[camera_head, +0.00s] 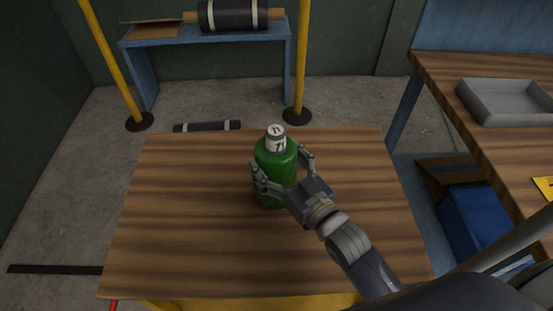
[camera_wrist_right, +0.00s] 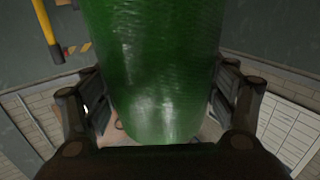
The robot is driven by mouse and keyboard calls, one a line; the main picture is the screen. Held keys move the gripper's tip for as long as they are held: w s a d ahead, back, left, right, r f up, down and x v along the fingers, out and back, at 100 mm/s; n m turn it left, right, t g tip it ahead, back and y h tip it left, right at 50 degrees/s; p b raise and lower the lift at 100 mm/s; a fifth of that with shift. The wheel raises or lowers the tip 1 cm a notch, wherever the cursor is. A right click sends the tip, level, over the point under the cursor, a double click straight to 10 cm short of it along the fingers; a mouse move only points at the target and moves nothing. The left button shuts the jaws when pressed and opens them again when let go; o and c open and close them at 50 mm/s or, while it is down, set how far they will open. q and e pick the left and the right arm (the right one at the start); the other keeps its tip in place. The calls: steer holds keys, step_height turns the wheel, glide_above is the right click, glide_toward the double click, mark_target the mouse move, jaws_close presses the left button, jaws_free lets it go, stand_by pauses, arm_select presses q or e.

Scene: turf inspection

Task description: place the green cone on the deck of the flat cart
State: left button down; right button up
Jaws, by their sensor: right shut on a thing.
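The green cone (camera_head: 272,160) looks like a rounded green body with a white, numbered top. It appears upright over the wooden deck of the flat cart (camera_head: 190,240), which has a yellow edge below it. My right gripper (camera_head: 282,170) is shut on the cone, with a finger on either side of its body. The cone also fills the middle of the right wrist view (camera_wrist_right: 152,70), between the fingers. I cannot tell whether its base touches the deck. My left gripper is not in view.
The deck around the cone is clear. Behind it, a dark roll (camera_head: 207,126) lies on the floor, near yellow posts (camera_head: 302,60) and a blue stand (camera_head: 205,35) with a larger roll. At right is a wooden bench (camera_head: 470,140) with a grey tray (camera_head: 505,101); a blue bin (camera_head: 475,225) is below.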

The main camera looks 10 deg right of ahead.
steer(key=o, duration=2.1)
steer(key=shift+f, duration=0.1)
steer(key=v, duration=1.2)
